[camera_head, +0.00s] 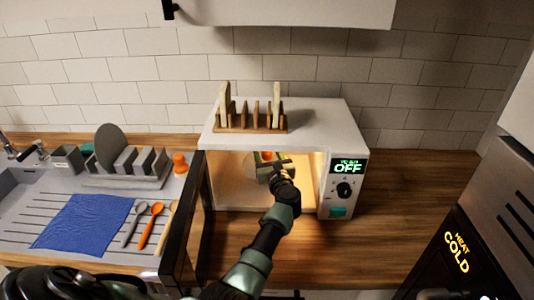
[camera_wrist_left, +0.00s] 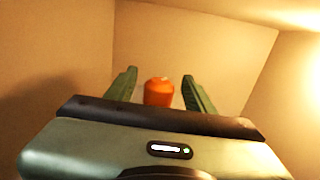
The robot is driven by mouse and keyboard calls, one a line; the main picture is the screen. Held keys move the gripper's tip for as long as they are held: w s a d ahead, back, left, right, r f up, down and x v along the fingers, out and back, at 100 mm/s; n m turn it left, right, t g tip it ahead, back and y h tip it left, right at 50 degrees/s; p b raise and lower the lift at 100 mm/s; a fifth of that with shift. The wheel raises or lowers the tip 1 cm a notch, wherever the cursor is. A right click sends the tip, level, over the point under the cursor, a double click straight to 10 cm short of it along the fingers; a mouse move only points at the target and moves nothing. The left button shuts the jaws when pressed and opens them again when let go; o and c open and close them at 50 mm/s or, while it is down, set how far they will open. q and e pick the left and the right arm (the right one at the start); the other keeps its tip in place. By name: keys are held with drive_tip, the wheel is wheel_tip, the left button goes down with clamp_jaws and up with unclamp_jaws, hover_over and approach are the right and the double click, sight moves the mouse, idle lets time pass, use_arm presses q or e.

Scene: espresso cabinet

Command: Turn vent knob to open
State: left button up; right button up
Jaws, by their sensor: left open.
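A white microwave-like oven (camera_head: 300,122) stands on the counter with its dark door (camera_head: 187,222) swung open. My left gripper (camera_head: 266,160) is inside its lit cavity, fingers open. An orange rounded piece (camera_head: 267,155) is at the fingertips. In the left wrist view the orange piece (camera_wrist_left: 158,92) shows between and beyond the open fingers (camera_wrist_left: 160,90); I cannot tell whether they touch it or whether it is the vent knob. A black dial (camera_head: 344,190) sits on the front panel under a green display (camera_head: 347,167) reading OFF. My right gripper is out of view.
A wooden rack (camera_head: 252,122) stands on the oven top. Left are a dish rack (camera_head: 125,180), a blue cloth (camera_head: 82,222) and several utensils (camera_head: 150,225). A dark machine at right shows HEAT COLD (camera_head: 457,253). The wooden counter (camera_head: 415,190) right of the oven is clear.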

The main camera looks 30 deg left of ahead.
use_arm(q)
clamp_jaws()
drive_tip(key=shift+m+t+h+p, duration=0.5)
drive_tip(key=shift+t+h, duration=0.1)
drive_tip(key=shift+m+t+h, duration=0.3)
unclamp_jaws()
drive_tip(key=v, duration=0.8)
drive_tip(key=shift+b, duration=0.35)
